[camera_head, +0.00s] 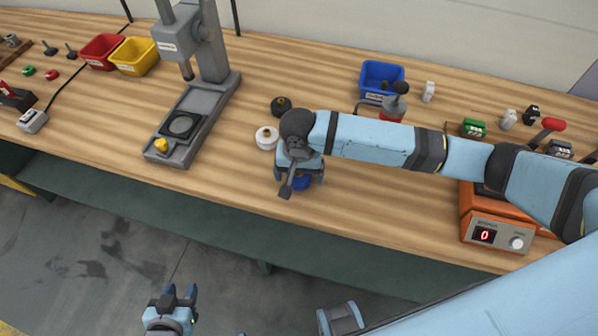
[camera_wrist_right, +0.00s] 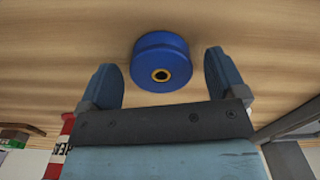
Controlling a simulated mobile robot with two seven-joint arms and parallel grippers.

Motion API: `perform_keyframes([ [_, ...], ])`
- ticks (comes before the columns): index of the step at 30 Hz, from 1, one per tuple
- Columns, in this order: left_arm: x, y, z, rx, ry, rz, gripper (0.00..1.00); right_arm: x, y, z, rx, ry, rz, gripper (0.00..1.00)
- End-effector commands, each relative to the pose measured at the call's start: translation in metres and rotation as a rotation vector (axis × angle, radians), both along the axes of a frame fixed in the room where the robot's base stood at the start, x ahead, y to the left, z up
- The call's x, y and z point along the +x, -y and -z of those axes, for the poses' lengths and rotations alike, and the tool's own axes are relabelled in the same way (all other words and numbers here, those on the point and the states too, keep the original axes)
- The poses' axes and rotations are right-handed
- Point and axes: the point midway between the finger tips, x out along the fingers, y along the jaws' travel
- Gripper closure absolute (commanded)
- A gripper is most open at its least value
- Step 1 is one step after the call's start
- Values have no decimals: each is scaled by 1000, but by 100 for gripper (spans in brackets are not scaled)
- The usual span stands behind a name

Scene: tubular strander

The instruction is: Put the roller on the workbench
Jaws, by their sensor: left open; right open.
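A blue roller (camera_wrist_right: 160,58) with a brass-ringed centre hole sits on the wooden workbench (camera_head: 215,180). In the head view only a little of the roller (camera_head: 302,184) shows beneath my right gripper (camera_head: 297,176). In the right wrist view my right gripper (camera_wrist_right: 161,78) is open, with one finger on each side of the roller and a gap showing on both sides. My left gripper (camera_head: 172,296) is open and empty at the bottom of the head view, over the floor in front of the bench.
A white roller (camera_head: 266,138) and a black roller (camera_head: 281,105) stand near my right gripper. A grey press (camera_head: 213,75) is to the left, and an orange device (camera_head: 480,225) with a red display is to the right. A blue bin (camera_head: 381,80) is at the back.

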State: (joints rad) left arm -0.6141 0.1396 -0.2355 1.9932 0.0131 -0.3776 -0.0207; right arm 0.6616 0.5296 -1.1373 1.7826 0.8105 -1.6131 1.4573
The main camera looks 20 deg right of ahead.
Motion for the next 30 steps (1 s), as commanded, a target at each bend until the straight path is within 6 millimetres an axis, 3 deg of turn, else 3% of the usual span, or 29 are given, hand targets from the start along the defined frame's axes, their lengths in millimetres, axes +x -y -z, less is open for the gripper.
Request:
perform_keyframes([
  [5, 0, 0, 0, 0, -1, 0, 57, 1, -1, -23, 3, 3, -1, 10],
  [12, 0, 0, -2, 0, 0, 0, 57, 0, -1, -76, 2, 2, -1, 10],
  [18, 0, 0, -4, 1, 0, -1, 57, 0, -1, -108, 2, 1, -1, 10],
  [30, 0, 0, -4, 0, 1, -1, 57, 0, 0, -121, 0, 0, 0, 10],
])
